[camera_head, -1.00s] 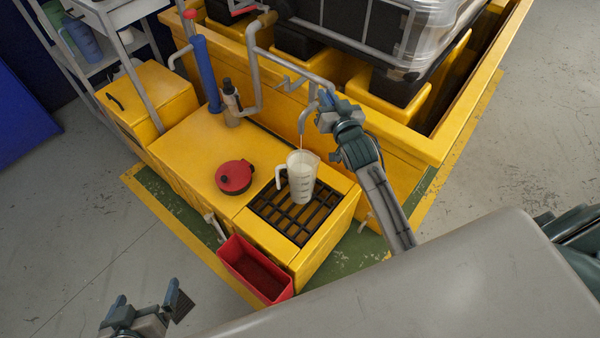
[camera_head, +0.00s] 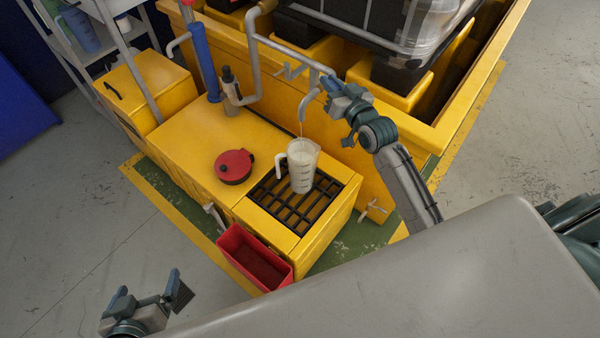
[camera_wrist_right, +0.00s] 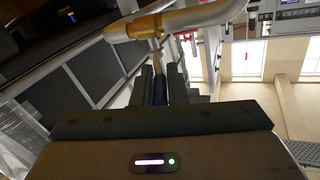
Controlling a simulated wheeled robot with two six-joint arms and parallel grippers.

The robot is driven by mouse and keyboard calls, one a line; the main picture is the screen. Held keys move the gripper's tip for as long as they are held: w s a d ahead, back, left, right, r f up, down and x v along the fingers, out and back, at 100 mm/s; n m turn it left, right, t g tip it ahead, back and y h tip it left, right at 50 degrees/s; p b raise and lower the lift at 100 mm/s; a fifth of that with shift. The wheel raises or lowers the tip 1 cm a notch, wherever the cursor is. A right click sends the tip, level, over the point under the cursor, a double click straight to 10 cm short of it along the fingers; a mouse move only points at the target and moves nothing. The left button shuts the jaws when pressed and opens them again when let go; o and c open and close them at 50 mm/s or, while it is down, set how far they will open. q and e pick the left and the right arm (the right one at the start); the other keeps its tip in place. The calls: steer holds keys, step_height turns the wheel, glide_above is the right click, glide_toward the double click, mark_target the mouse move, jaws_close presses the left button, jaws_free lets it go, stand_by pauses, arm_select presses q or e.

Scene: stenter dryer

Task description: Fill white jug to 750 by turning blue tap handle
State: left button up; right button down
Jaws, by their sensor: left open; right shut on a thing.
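The white jug (camera_head: 303,168) stands upright on the black grate (camera_head: 265,196), under the grey tap spout (camera_head: 308,105). A thin pale stream runs from the spout into the jug. The jug has dark marks, but I cannot read the level against 750. My right gripper (camera_head: 337,98) is beside the spout on the pipe. In the right wrist view, the fingers (camera_wrist_right: 160,88) are shut on the blue tap handle (camera_wrist_right: 159,92), below a pipe with a brass-coloured joint (camera_wrist_right: 143,27). My left gripper (camera_head: 148,299) is open and empty over the floor at lower left.
A red round lid or container (camera_head: 234,166) sits on the yellow cabinet top (camera_head: 175,130). A red open bin (camera_head: 252,262) is at the cabinet's front.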

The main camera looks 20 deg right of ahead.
steer(key=n+y+b, duration=0.1)
steer(key=y+b, duration=0.1)
steer(key=b, duration=0.4)
steer(key=d+n+g+y+b, duration=0.1)
steer(key=n+y+b, duration=0.1)
steer(key=b, duration=0.4)
steer(key=shift+w+d+y, duration=0.1)
steer(key=shift+w+y, duration=0.1)
steer(key=shift+y, duration=0.4)
steer(key=n+y+b, duration=0.1)
steer(key=b, duration=0.2)
steer(key=n+g+y+b, duration=0.1)
steer(key=b, duration=0.3)
steer(key=shift+w+d+g, duration=0.1)
steer(key=shift+d+g, duration=0.1)
steer(key=shift+g, duration=0.1)
